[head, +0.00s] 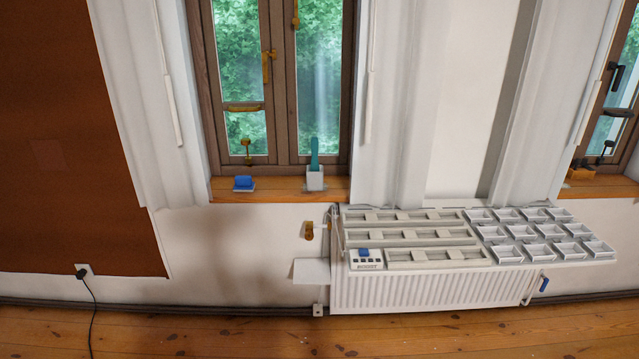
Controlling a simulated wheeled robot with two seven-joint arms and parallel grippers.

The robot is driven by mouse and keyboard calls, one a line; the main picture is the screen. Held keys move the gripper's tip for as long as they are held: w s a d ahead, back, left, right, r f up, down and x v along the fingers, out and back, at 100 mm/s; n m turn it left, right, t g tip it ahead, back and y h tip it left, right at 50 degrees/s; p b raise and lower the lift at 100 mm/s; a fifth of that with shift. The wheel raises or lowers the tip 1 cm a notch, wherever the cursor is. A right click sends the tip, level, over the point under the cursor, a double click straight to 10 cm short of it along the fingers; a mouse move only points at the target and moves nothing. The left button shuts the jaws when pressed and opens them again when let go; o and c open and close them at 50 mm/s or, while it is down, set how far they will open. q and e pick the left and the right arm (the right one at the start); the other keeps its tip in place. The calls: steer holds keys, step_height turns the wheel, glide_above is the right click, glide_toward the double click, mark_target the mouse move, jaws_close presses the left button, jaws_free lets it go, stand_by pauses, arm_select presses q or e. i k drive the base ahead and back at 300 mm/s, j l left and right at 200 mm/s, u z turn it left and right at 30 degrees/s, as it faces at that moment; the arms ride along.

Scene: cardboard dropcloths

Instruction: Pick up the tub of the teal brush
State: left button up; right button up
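A teal brush (315,154) stands upright in a small pale grey tub (315,180). The tub is on the wooden window sill (280,190), in front of the middle window, towards the sill's right end. The brush's lower end is hidden inside the tub. Neither of my grippers shows in the head view.
A blue block on a small pale base (243,184) sits left of the tub on the sill. Below right, a white radiator (430,292) carries a grey rack of trays (410,235) and several small square bins (545,230). A black cable (90,295) hangs at left. The wooden floor is clear.

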mark_target(314, 180)
steer(key=i+z, duration=0.35)
steer(key=i, duration=1.3)
